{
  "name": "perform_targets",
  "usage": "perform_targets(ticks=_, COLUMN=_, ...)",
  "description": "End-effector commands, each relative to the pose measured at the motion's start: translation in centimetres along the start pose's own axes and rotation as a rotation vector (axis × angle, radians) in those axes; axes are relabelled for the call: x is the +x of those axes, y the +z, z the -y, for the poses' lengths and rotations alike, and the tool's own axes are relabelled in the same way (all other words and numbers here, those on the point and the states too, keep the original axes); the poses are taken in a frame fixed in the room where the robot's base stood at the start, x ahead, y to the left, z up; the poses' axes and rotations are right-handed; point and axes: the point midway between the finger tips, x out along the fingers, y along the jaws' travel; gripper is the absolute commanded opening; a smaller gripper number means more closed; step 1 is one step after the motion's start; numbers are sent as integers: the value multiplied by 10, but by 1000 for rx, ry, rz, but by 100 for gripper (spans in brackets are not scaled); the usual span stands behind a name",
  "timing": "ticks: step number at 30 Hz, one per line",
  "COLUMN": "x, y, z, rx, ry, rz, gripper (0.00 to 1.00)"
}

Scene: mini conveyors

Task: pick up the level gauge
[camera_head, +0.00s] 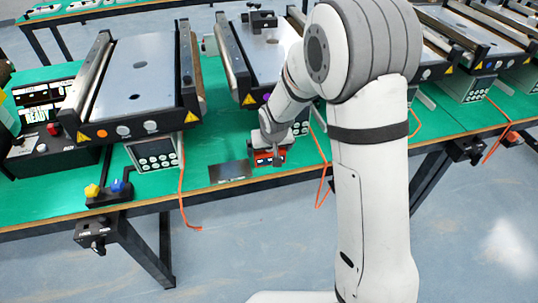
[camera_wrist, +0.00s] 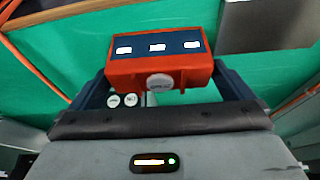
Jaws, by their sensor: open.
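The level gauge (camera_wrist: 157,65) looks like a red-orange block with a dark blue face, three white windows and a round pale disc on its near side. It lies on the green table top near the front edge; in the head view it shows as a small red block (camera_head: 264,158) under my gripper (camera_head: 268,148). In the wrist view my gripper (camera_wrist: 162,88) is open, with one dark finger to each side of the gauge. Whether the fingers touch it, I cannot tell. Part of its near lower side is hidden by my gripper.
A dark flat plate (camera_head: 230,171) lies just left of the gauge. A mini conveyor (camera_head: 262,55) stands behind it, and another (camera_head: 140,75) at left with a keypad box (camera_head: 156,153). An orange cable (camera_head: 322,160) hangs over the table edge at right.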

Motion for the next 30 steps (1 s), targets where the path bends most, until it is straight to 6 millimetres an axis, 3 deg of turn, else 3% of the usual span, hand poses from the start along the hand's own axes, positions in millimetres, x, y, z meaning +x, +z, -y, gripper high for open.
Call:
perform_targets(ticks=5, x=0, y=0, z=0, rx=0, ry=0, rz=0, gripper=100)
perform_targets(ticks=19, x=0, y=0, z=1, rx=-1, ry=0, rz=0, gripper=62)
perform_targets(ticks=26, x=-1, y=-1, z=2, rx=-1, ry=-1, rz=-2, gripper=61)
perform_targets(ticks=30, x=-12, y=-6, z=2, rx=-1, ry=-1, rz=-5, gripper=61)
